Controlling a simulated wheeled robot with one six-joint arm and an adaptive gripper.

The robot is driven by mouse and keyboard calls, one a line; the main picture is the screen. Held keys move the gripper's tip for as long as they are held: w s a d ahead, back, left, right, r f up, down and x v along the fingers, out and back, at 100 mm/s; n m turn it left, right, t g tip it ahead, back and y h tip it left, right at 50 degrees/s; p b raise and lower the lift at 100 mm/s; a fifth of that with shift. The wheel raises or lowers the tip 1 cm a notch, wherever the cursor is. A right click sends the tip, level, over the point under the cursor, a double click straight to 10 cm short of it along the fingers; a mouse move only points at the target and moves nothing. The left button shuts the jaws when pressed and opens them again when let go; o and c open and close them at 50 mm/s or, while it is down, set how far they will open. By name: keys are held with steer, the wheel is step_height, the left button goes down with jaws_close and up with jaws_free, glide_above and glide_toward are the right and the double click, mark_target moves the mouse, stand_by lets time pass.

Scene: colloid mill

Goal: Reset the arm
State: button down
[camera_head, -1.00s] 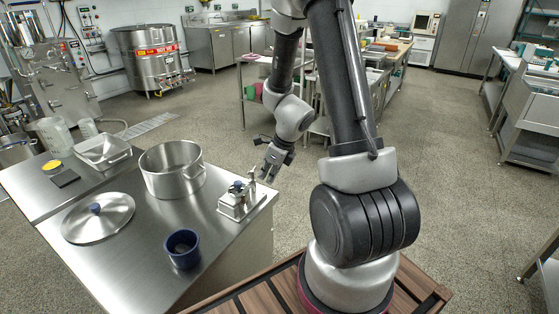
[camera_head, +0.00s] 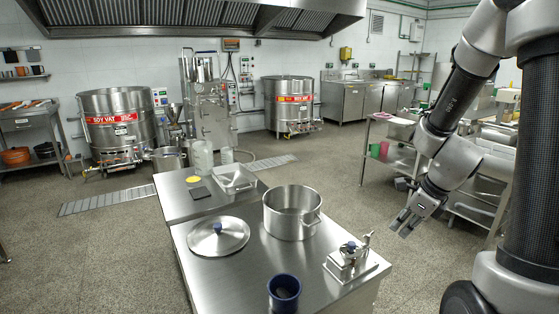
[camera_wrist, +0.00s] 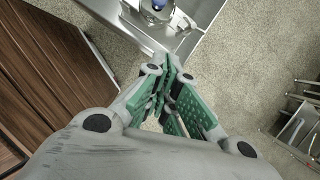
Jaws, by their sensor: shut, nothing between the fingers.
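My gripper (camera_head: 405,222) hangs beside the right end of the steel table (camera_head: 200,262) in the head view, clear of the table top. In the wrist view my gripper (camera_wrist: 166,62) shows its green finger pads brought together, with nothing between them. The fingers point down toward the speckled floor near the table's edge. My arm is bent, with its upper links at the right of the head view.
On the table stand a steel pot (camera_head: 290,214), a lid with a blue knob (camera_head: 218,238), a dark blue cup (camera_head: 284,291), a small metal device (camera_head: 350,260) and a steel tray (camera_head: 234,181). Soy vats (camera_head: 121,125) stand behind. Floor right of the table is open.

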steer(key=s+a+r+n+t+h, duration=0.1)
steer(key=s+r+n+h, duration=0.1)
steer(key=s+r+n, duration=1.5)
steer(key=r+n, duration=0.1)
steer(key=n, duration=0.9)
steer(key=shift+s+r+h, duration=0.25)
steer(key=shift+r+h, duration=0.05)
steer(key=shift+r, duration=0.1)
